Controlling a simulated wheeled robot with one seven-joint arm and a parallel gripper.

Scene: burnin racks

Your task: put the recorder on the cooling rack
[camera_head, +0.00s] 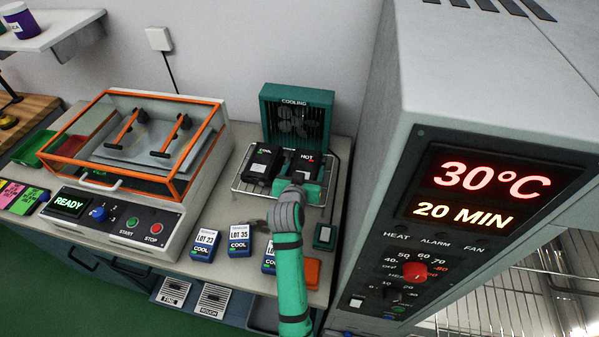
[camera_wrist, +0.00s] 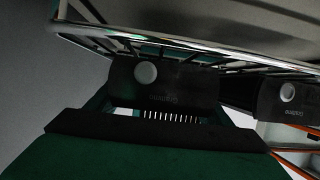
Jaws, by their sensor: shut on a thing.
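The cooling rack is a wire shelf (camera_head: 238,186) in front of a teal fan unit (camera_head: 297,116) marked COOLING. A dark recorder marked HOT (camera_head: 305,160) is over the right part of the rack, and my gripper (camera_head: 297,182) is shut on it from the front. In the wrist view the held recorder (camera_wrist: 180,88) shows a round pale knob, close against the rack wires (camera_wrist: 190,46). I cannot tell whether it bears on the wires. A second dark recorder marked COOL (camera_head: 262,164) sits to its left; it also shows in the wrist view (camera_wrist: 285,98).
A lapping machine (camera_head: 120,228) with an orange-framed hood and READY display stands left. Blue-labelled blocks (camera_head: 206,245) and an orange item (camera_head: 312,272) lie along the front of the bench. A large oven (camera_head: 480,90) reading 30°C stands close on the right.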

